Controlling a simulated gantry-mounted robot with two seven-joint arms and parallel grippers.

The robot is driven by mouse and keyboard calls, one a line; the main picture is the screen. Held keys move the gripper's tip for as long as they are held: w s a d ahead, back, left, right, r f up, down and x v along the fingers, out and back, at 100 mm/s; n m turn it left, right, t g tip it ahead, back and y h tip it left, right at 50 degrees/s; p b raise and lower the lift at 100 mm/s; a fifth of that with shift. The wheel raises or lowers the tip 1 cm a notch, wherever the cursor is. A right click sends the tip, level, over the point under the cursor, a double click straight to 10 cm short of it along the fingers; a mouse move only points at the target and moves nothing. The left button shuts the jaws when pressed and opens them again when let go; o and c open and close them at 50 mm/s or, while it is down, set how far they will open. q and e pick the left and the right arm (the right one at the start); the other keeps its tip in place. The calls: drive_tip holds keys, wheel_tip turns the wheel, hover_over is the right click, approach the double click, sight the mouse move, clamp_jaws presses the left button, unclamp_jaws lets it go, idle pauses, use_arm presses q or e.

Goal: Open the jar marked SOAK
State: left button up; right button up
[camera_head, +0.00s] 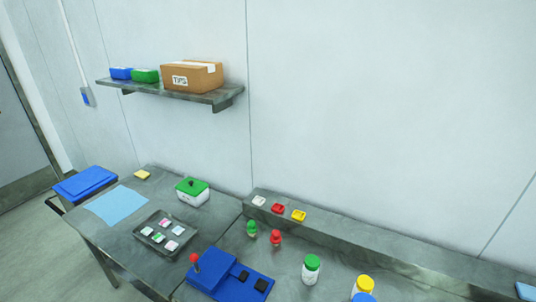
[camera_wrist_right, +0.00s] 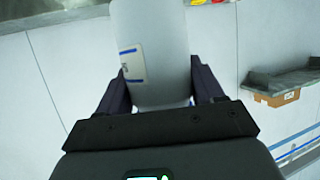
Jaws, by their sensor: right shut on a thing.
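My right gripper (camera_wrist_right: 160,88) shows in the right wrist view, its dark fingers shut on either side of a white jar (camera_wrist_right: 160,45). The jar's label has blue stripes; its lettering is too small and partly turned away to read. Its lid is not visible there. In the head view, a green-lidded white jar (camera_head: 311,272) and a yellow-lidded jar (camera_head: 362,286) stand on the bench, and a blue lid (camera_head: 364,298) shows at the bottom edge. I cannot read SOAK on any of them. Neither gripper shows in the head view, and my left gripper is out of sight.
A blue device (camera_head: 230,278) and small green (camera_head: 252,229) and red (camera_head: 276,238) pieces stand on the bench (camera_head: 290,257). A tray with packets (camera_head: 137,233) and a green-lidded box (camera_head: 193,196) are at left. A shelf (camera_head: 222,97) holds a cardboard box (camera_head: 192,76).

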drive_tip(key=s+a+r+n+y+p, duration=0.1)
drive_tip(key=s+r+p, duration=0.3)
drive_tip(key=p, duration=0.5)
drive_tip(key=shift+s+a+r+n+y, duration=0.35)
drive_tip(key=shift+n+y, duration=0.15)
drive_tip(key=shift+y, duration=0.2)
